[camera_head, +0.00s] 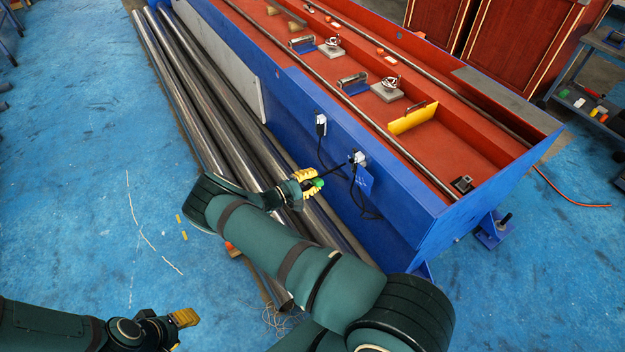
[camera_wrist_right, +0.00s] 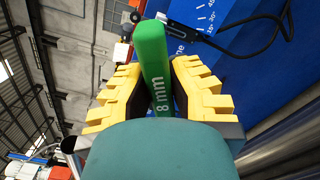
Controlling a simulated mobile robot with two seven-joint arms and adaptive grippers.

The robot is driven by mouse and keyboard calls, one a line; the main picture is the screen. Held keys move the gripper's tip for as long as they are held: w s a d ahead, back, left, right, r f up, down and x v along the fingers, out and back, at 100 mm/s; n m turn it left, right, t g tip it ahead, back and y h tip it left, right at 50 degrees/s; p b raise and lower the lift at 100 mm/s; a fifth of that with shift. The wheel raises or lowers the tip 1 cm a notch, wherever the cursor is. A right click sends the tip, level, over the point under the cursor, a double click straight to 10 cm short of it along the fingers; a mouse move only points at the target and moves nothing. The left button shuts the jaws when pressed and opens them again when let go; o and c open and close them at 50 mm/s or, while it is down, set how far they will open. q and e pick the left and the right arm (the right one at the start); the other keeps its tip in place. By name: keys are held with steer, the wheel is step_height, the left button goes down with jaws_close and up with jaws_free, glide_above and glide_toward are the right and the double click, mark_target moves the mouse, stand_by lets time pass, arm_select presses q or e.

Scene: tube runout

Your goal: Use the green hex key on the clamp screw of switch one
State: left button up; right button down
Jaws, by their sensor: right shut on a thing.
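My right gripper (camera_head: 308,185) is shut on the green handle of the hex key (camera_head: 318,182), beside the blue side wall of the long bench. In the right wrist view the handle (camera_wrist_right: 153,65) stands between the yellow fingers and reads "8 mm". The key's dark shaft points toward a small white switch (camera_head: 357,158) on that wall; I cannot tell whether its tip touches the clamp screw. A second switch (camera_head: 320,122) sits farther along the wall. I cannot read which is switch one. My left gripper (camera_head: 184,318) is low at the left, away from both; its finger opening is unclear.
The blue and red bench (camera_head: 480,205) has a yellow block (camera_head: 413,118) on top. A blue tag (camera_head: 364,180) and black cables hang by the nearer switch. Long steel tubes (camera_head: 190,95) lie alongside the bench. The blue floor at the left is mostly clear.

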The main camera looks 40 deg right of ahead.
steer(key=shift+s+d, duration=0.1)
steer(key=shift+d, duration=1)
stand_by(0.3)
steer(key=c, duration=1.6)
jaws_free()
jaws_close()
